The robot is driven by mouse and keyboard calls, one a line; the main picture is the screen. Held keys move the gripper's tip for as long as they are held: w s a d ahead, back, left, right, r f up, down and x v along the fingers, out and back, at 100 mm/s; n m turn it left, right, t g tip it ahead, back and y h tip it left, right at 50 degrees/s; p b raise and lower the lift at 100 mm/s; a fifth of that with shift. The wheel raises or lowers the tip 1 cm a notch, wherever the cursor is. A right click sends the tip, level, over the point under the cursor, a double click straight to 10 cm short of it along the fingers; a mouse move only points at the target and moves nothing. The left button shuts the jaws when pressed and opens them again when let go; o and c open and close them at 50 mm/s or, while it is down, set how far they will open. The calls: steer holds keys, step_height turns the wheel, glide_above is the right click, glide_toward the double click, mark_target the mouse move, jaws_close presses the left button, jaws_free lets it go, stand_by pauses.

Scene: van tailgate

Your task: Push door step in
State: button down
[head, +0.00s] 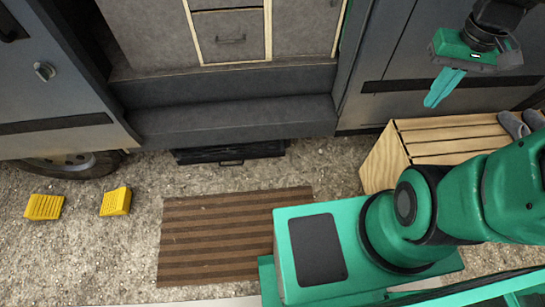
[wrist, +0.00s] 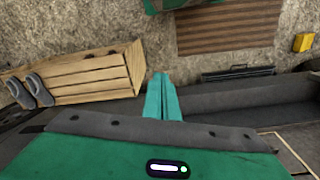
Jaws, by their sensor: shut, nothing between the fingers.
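The door step (head: 230,153) is a dark, low slab with a handle at its front edge, under the van's grey sill (head: 235,115) in the head view. It sticks out a little over the gravel. How far it reaches under the van is hidden. In the wrist view the step (wrist: 238,73) lies right of my fingers, beyond the sill. My gripper (head: 433,102) is shut and empty, high at the upper right in front of the van's side panel, well apart from the step. Its teal fingers (wrist: 160,78) are together in the wrist view.
A slatted wooden bench (head: 445,140) with grey shoes (head: 515,124) stands right of the step. A brown striped mat (head: 225,232) lies on the gravel in front of it. Yellow blocks (head: 116,201) lie at left by a wheel (head: 65,163). Bare gravel separates step and mat.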

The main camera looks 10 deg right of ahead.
steer(key=w+a+f+n+t, duration=0.1)
steer(key=w+a+f+n, duration=0.15)
steer(key=w+f, duration=0.45)
steer(key=w+a+f+n, duration=0.2)
steer(key=w+f+n, duration=0.2)
steer(key=w, duration=0.4)
steer(key=w+a+f+n+t, duration=0.1)
steer(key=w+a+f+n, duration=0.15)
steer(key=w+f, duration=0.45)
steer(key=w+a+f+n+t+y, duration=0.1)
steer(key=w+a+f+n, duration=0.3)
steer(key=f, duration=0.5)
steer(key=w+a+f+n+t+y, duration=0.1)
steer(key=w+a+f+n+y, duration=0.1)
steer(key=w+a+f, duration=0.35)
steer(key=s+a+f+n+t+y, duration=0.1)
steer(key=s+a+f+n, duration=0.2)
steer(key=f, duration=0.6)
steer(key=s+a+f, duration=0.4)
steer(key=a+f, duration=0.1)
steer(key=f, duration=0.5)
steer(key=s+a+f+n+t+y, duration=0.1)
steer(key=s+a+f+n, duration=0.2)
steer(key=f, duration=0.6)
steer(key=m, duration=0.1)
glide_toward(269, 156)
step_height(269, 156, down, 3)
steer(key=a, duration=0.2)
steer(key=shift+w+f, duration=0.2)
steer(key=shift+w, duration=1)
